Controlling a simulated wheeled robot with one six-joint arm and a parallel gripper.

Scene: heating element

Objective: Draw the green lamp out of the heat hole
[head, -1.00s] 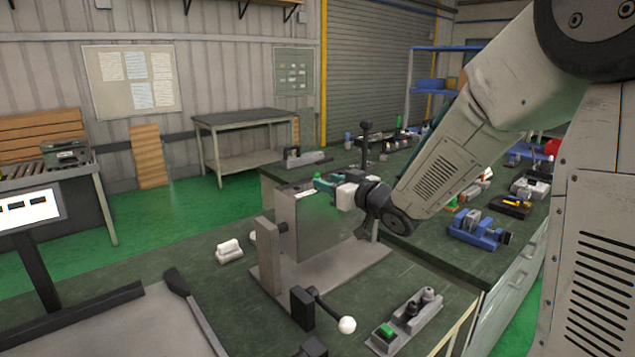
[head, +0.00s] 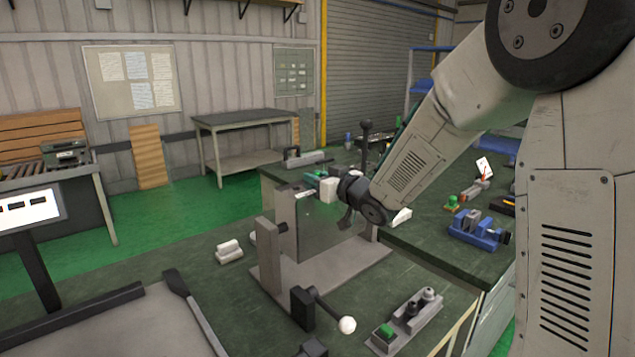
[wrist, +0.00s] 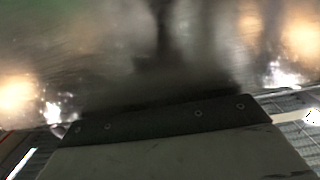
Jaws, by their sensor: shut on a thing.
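A small green piece, which looks like the green lamp (head: 309,180), shows at the end of my gripper (head: 318,185), just above the upright metal housing (head: 325,222). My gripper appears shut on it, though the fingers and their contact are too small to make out. A white block (head: 328,191) sits between the green piece and my dark wrist. The heat hole cannot be made out. The wrist view shows a blurred, shiny metal surface (wrist: 160,50) very close, above a dark edge with small bolts; neither lamp nor fingertips can be told there.
A lever with a white knob (head: 347,325) and a box with a green button (head: 386,332) stand in front of the housing. A white block pair (head: 229,251) lies to its left. A blue vise (head: 478,229) is on the right bench.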

